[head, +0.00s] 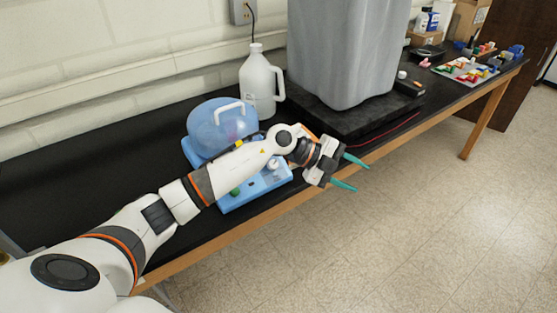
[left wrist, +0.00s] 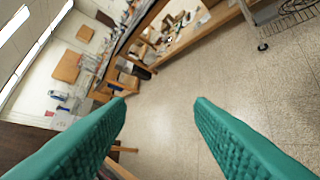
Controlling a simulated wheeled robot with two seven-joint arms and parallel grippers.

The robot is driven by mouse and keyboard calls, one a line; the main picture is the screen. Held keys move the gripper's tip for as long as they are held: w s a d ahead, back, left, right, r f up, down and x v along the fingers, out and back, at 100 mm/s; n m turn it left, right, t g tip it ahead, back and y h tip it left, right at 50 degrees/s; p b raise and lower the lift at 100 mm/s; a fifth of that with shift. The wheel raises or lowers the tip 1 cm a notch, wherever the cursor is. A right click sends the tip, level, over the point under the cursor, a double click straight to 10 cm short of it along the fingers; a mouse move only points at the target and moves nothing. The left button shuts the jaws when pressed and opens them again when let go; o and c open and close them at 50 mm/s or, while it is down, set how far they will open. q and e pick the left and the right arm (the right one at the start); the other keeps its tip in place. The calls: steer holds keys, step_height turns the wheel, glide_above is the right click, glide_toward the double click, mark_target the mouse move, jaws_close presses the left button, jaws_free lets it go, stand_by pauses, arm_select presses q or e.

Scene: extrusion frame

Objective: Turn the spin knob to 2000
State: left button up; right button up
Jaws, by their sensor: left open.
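A blue device (head: 259,191) with a clear bluish dome lid (head: 214,128) stands on the black bench, most likely the one with the spin knob. A white knob (head: 272,164) and a green knob or button (head: 235,191) show on its front panel. No numbers on the panel can be read. My left arm crosses in front of the device and hides part of it. My left gripper (head: 356,173) is open and empty, to the right of the panel and beyond the bench's front edge. Its teal fingers (left wrist: 160,110) stand apart in the left wrist view. My right gripper is not in view.
A white jug (head: 258,85) stands behind the device. A large grey container (head: 345,55) stands on a black slab to the right. Colourful small parts (head: 467,70) lie farther along the bench (head: 80,175). The floor in front is clear.

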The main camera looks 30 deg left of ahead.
arm_select(q)
steer(key=w+a+n+g+y, duration=0.1)
steer(key=w+a+g+y, duration=0.1)
steer(key=a+y, duration=0.6)
step_height(320, 180, up, 3)
steer(key=n+g+y+p, duration=0.1)
steer(key=n+g+y, duration=0.1)
steer(key=n+y, duration=0.2)
glide_above(272, 166)
steer(key=shift+h, duration=0.3)
steer(key=f+p, duration=0.1)
steer(key=f, duration=0.2)
steer(key=f+p, duration=0.1)
steer(key=f, duration=0.2)
steer(key=f+p, duration=0.1)
steer(key=f, duration=0.3)
steer(key=shift+w+a, duration=0.25)
steer(key=shift+w, duration=0.15)
steer(key=shift+f+p, duration=0.3)
steer(key=shift+f, duration=0.2)
steer(key=c, duration=1)
steer(key=shift+w+m, duration=0.1)
steer(key=shift+m, duration=0.2)
